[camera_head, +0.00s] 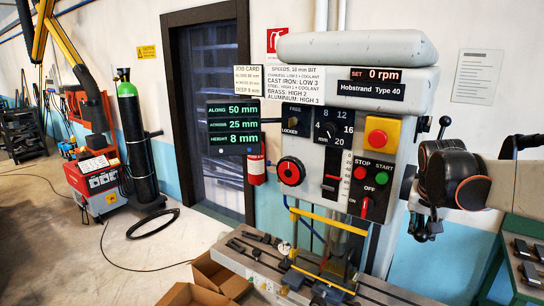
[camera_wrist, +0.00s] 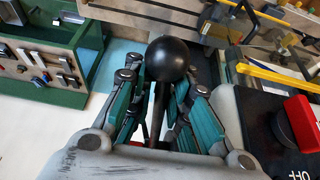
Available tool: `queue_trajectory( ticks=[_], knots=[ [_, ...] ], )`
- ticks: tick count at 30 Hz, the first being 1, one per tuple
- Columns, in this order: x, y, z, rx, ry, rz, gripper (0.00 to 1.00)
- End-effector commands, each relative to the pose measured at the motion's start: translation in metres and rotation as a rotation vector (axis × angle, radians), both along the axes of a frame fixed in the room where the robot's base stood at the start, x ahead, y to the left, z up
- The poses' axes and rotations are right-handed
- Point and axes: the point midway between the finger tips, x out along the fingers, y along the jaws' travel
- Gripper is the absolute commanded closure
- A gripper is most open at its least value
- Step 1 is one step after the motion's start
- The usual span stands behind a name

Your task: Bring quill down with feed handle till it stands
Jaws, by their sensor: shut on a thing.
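The drill-mill (camera_head: 372,130) has a feed handle with black ball knobs on its right side; one knob (camera_head: 445,122) stands up above my arm. My gripper (camera_head: 425,225) is at the lower right of the machine head. In the wrist view my gripper (camera_wrist: 158,100) is shut around a handle rod, with its black ball knob (camera_wrist: 168,58) beyond the fingertips. The quill area (camera_head: 340,243) is below the head, partly hidden by a yellow guard frame (camera_head: 328,219). The display (camera_head: 234,124) reads along 50 mm, across 25 mm, height 8 mm.
The machine panel has a red stop knob (camera_head: 377,137), stop and start buttons, and a red-handled switch (camera_head: 365,207). A slotted table (camera_head: 260,262) is below. A green tool bench (camera_head: 523,250) is at right. Cardboard boxes (camera_head: 215,279) stand in front.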

Motion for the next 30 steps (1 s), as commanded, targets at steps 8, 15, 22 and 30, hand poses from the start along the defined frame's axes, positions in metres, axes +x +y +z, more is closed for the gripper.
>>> queue_trajectory(
  ticks=[8,15,22,30],
  knots=[
    [-0.0008,0.0025,-0.0053,0.006,0.003,0.0,1.0],
    [-0.0014,0.0029,-0.0025,0.006,0.003,0.0,1.0],
    [-0.0012,0.0027,-0.0033,0.006,0.003,0.0,1.0],
    [-0.001,0.0027,-0.003,0.005,0.002,0.0,1.0]
  ],
)
